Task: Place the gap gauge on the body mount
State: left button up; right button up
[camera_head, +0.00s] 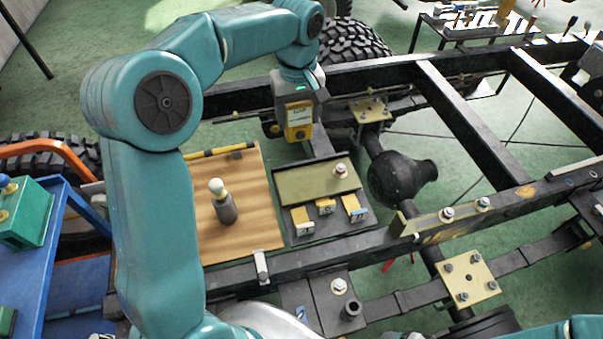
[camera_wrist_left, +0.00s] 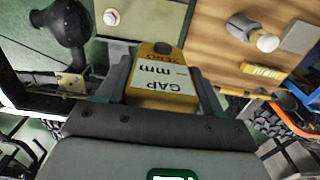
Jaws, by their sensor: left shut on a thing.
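My left gripper (camera_head: 299,125) comes down from above, over the far chassis rail behind the wood board and dark tray. It is shut on the gap gauge (camera_head: 298,116), a yellow block with a white label. In the left wrist view the gap gauge (camera_wrist_left: 163,80) sits between both fingers and its label reads "GAP mm". Which part is the body mount is not clear; a dark bracket (camera_head: 322,309) with a bolt and a black bushing juts from the near rail. My right gripper does not show.
A dark tray (camera_head: 286,226) holds an olive plate (camera_head: 310,186) and several small yellow labelled blocks. A wood board (camera_head: 255,225) carries a grey, white-topped bottle (camera_head: 222,203) and a yellow-black tool (camera_head: 220,150). Black rails and crossmembers surround open gaps above the green floor.

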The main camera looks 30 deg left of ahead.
pick_arm(q)
notch_tip(320, 180, down, 18)
jog(key=shift+a+f, duration=0.1)
jog(key=shift+a, duration=0.05)
jog(key=shift+w+a+f, duration=0.1)
jog(key=shift+w+f, duration=0.1)
jog(key=shift+f, duration=0.35)
jog(key=shift+s+b, duration=0.15)
jog(key=shift+b, duration=0.25)
jog(key=shift+f, duration=0.1)
jog(key=o, duration=1.2)
jog(key=shift+c, duration=0.2)
